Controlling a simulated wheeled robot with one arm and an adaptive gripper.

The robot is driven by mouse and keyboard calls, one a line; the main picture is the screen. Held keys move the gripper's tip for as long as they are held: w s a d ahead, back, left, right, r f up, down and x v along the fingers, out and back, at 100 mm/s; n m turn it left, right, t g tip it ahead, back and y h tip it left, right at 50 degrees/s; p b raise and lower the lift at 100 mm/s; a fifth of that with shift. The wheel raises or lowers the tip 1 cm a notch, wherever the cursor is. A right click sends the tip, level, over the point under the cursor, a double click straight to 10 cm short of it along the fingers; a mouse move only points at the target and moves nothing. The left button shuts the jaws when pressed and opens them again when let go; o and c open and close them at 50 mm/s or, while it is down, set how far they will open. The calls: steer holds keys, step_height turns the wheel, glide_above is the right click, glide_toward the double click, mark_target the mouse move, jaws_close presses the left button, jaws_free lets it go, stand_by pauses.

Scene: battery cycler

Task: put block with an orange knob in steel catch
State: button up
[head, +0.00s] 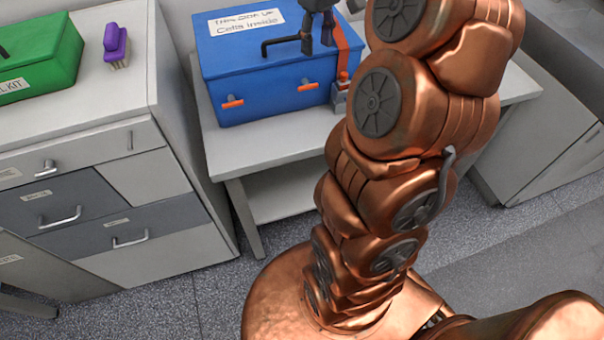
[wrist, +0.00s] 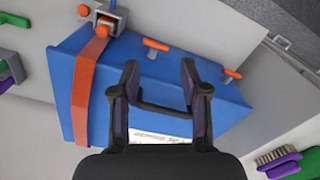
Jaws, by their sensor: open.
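An orange strap (head: 343,50) runs down the right side of the blue lidded box; it also shows in the wrist view (wrist: 85,90). At its front end is a small orange knob (head: 343,75), also in the wrist view (wrist: 83,10). The knob sits at a grey steel catch (head: 339,97) by the box's front right corner, also at the top of the wrist view (wrist: 117,17). Whether the block is seated in the catch I cannot tell. My gripper (head: 317,38) is open above the box lid; its fingers (wrist: 160,75) appear either side of the black handle, away from the knob.
The blue box (head: 265,80) has a black handle (head: 285,42) and two orange latches (head: 232,103) on a grey table (head: 275,140). A green box (head: 35,55) and a purple brush (head: 116,45) stand on the left cabinet. Floor shows in front.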

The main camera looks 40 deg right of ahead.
steer(key=s+a+f+g, duration=0.1)
steer(key=s+a+f, duration=0.2)
steer(key=s+a, duration=0.55)
steer(key=s+a+f, duration=0.2)
steer(key=s+a, duration=0.4)
steer(key=a, duration=0.5)
steer(key=s+a+f+m, duration=0.1)
steer(key=s+a+f, duration=0.2)
steer(key=s, duration=0.6)
steer(key=shift+f+g, duration=0.4)
steer(key=shift+f, duration=0.55)
steer(key=shift+s, duration=0.1)
